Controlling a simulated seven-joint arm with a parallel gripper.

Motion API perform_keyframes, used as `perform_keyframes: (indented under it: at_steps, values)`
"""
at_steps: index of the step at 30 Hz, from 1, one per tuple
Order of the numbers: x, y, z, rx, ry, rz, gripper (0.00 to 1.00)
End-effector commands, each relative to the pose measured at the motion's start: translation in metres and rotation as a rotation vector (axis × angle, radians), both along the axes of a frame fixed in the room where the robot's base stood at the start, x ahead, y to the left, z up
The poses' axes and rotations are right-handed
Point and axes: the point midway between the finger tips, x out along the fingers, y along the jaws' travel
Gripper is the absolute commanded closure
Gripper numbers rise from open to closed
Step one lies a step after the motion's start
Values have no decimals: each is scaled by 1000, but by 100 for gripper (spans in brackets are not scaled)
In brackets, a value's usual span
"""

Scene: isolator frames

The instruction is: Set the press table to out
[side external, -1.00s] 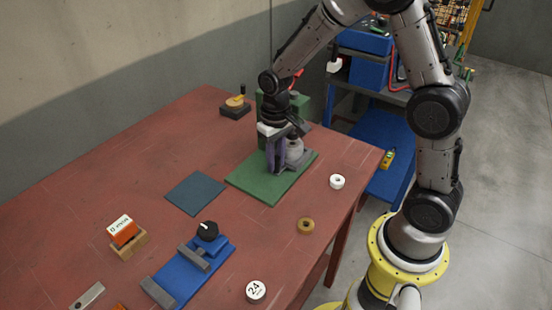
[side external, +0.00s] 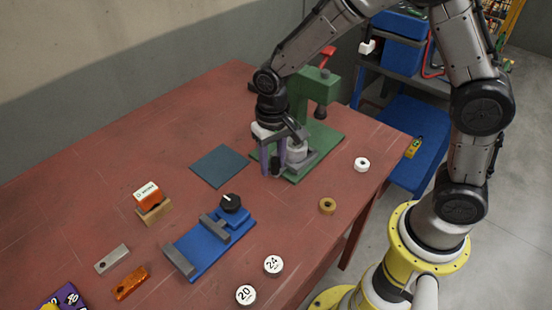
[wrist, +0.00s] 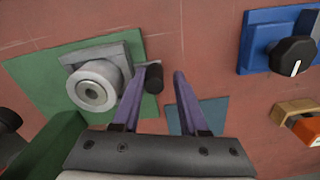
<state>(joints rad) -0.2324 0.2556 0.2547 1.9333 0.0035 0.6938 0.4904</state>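The green press (side external: 321,88) stands on a green base plate (side external: 326,140) at the back right of the red table. Its grey press table (side external: 310,160) carries a pale round piece (side external: 296,151) and sits near the plate's front-left edge, clear of the press head in the side view. It also shows in the wrist view (wrist: 128,58). Its black handle (wrist: 154,77) sticks out past the plate's edge. My gripper (side external: 272,172) is down at the handle, its purple fingers apart. In the wrist view the handle appears between the fingers, close to the left one; contact is unclear.
A dark blue-green mat (side external: 219,166) lies left of the plate. A blue fixture with a black dial (side external: 231,203) is in front. A white ring (side external: 362,164) and a brown ring (side external: 327,206) lie near the right edge. An orange-white block (side external: 147,195) sits at left.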

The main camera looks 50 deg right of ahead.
Motion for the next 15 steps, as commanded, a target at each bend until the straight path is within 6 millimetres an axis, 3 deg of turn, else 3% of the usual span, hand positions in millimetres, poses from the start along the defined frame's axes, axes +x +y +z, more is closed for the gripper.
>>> perform_keyframes:
  at_steps: [15]
  values:
    - [0,-2,0,-2,1,0,61]
